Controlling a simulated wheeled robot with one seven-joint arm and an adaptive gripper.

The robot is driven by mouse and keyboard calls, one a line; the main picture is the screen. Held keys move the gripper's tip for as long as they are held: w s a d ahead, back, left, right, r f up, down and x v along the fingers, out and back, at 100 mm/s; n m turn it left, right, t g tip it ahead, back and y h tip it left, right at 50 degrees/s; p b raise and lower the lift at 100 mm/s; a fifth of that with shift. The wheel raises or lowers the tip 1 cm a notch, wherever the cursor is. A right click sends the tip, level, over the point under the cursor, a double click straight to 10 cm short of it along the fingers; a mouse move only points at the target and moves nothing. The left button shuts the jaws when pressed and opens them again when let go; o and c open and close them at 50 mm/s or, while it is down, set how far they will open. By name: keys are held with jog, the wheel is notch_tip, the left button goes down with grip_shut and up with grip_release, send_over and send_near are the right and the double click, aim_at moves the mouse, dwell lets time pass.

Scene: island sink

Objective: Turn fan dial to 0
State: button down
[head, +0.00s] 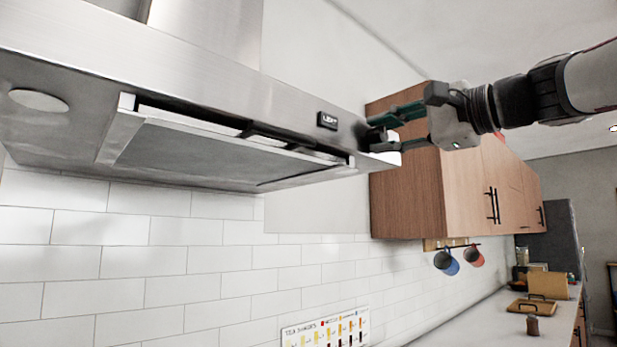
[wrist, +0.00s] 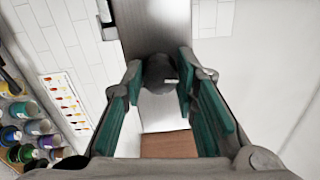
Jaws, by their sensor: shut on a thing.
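The fan dial (wrist: 160,71) is a dark round knob with a small pale mark on its face, at the end of the steel range hood (head: 240,90). The mark's setting is too small to read. In the head view the dial (head: 374,135) is partly hidden by my fingers at the hood's right end. My gripper (head: 384,132) reaches in from the right, its teal finger pads around the dial. In the wrist view my gripper (wrist: 162,82) has one pad on each side of the dial and is shut on it.
Wooden wall cabinets (head: 430,190) stand close behind and below my gripper. Mugs (head: 447,261) hang under them. The counter (head: 480,318) lies well below.

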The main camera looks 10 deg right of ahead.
jog(key=shift+f+n+b, duration=0.1)
jog(key=shift+n+b, duration=0.35)
jog(key=shift+n, duration=0.15)
jog(key=c, duration=1.3)
grip_release()
jog(key=shift+s, duration=0.1)
jog(key=v, duration=1.1)
jog(key=shift+s+d, duration=0.25)
jog(key=shift+s, duration=0.05)
jog(key=shift+f, duration=0.1)
